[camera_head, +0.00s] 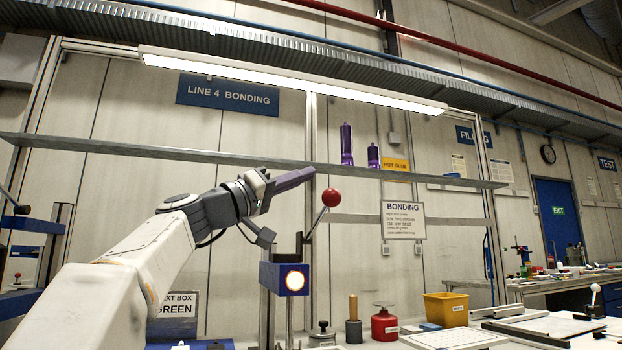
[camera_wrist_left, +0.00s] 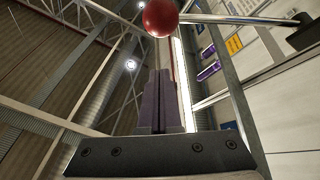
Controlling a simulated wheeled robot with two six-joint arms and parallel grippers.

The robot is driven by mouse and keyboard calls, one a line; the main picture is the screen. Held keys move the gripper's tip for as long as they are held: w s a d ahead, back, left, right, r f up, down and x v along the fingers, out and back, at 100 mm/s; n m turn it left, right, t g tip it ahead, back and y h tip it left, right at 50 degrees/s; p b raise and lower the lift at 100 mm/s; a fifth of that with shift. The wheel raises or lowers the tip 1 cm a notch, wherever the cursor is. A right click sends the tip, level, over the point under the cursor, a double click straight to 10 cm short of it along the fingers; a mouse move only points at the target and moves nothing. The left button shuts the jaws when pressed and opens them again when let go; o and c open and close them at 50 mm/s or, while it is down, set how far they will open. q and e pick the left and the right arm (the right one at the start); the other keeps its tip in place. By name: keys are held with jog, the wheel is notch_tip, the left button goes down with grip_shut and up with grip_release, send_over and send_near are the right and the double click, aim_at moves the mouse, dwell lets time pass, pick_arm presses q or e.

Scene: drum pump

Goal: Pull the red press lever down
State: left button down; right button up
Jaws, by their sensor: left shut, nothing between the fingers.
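The red ball knob of the press lever (camera_head: 331,197) stands up at the top of a thin metal rod, which slants down and left to the blue press head (camera_head: 275,275). The knob (camera_wrist_left: 160,16) also shows at the top of the left wrist view, beyond my fingertips. My left gripper (camera_head: 312,172) is shut and empty, its dark purple fingers together. In the head view its tips are just left of and above the knob. In the left wrist view the fingers (camera_wrist_left: 160,72) point toward the knob, with a visible gap. My right gripper is not in view.
A grey shelf (camera_head: 240,157) runs behind the arm and carries purple bottles (camera_head: 346,146). On the bench are a red can (camera_head: 384,326), a wooden-handled tool (camera_head: 353,322) and a yellow bin (camera_head: 446,309). Another press stands at the far left.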

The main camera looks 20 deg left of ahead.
pick_arm(q)
jog(key=b+v, duration=0.1)
jog(key=v, duration=0.7)
jog(key=shift+w+a+f, duration=0.15)
jog(key=shift+w+a, duration=0.05)
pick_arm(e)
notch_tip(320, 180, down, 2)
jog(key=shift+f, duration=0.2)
